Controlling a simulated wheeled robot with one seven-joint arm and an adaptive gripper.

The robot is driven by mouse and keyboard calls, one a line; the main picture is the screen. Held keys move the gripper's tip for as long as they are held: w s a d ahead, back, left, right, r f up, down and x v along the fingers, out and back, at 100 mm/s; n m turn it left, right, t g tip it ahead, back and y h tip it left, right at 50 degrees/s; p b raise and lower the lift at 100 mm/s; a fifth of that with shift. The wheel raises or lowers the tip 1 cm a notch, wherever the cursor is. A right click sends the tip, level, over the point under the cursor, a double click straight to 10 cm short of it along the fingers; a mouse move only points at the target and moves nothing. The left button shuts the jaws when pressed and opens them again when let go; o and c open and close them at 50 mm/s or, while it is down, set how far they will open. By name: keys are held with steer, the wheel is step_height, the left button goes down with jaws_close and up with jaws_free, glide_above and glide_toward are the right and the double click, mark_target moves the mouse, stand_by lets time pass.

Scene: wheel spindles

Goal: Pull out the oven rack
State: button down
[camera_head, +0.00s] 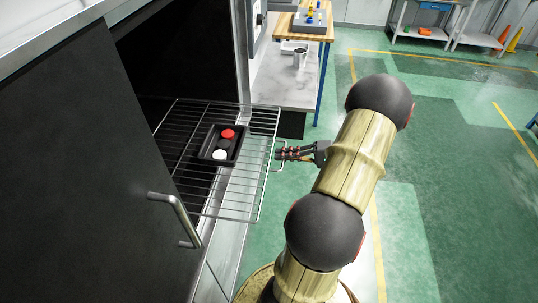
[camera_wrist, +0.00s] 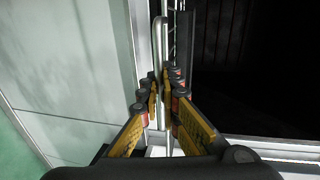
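The wire oven rack (camera_head: 222,206) juts partly out of the dark oven opening (camera_head: 185,55), level. A small black tray (camera_head: 206,155) rests on it, with a red, a dark and a white round piece in it. A thin metal handle (camera_head: 271,168) stands out from the rack's front edge. My gripper (camera_head: 280,153) is at this handle, reaching in from the right. In the wrist view, the handle bar (camera_wrist: 161,40) runs between the two fingers (camera_wrist: 161,82), which look closed around it. The exact contact is partly hidden by the fingers.
A dark oven door (camera_head: 90,170) with a bar handle (camera_head: 176,213) stands open at the left, near the rack's side. A workbench (camera_head: 285,82) with a metal cup (camera_head: 300,58) is behind. The green floor (camera_head: 450,170) at the right is clear.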

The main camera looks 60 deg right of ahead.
steer(key=shift+s+d, duration=0.3)
steer(key=shift+s, duration=0.4)
steer(key=c, duration=2.1)
jaws_free()
steer(key=shift+o, duration=0.5)
steer(key=v, duration=1.2)
steer(key=shift+f, duration=0.1)
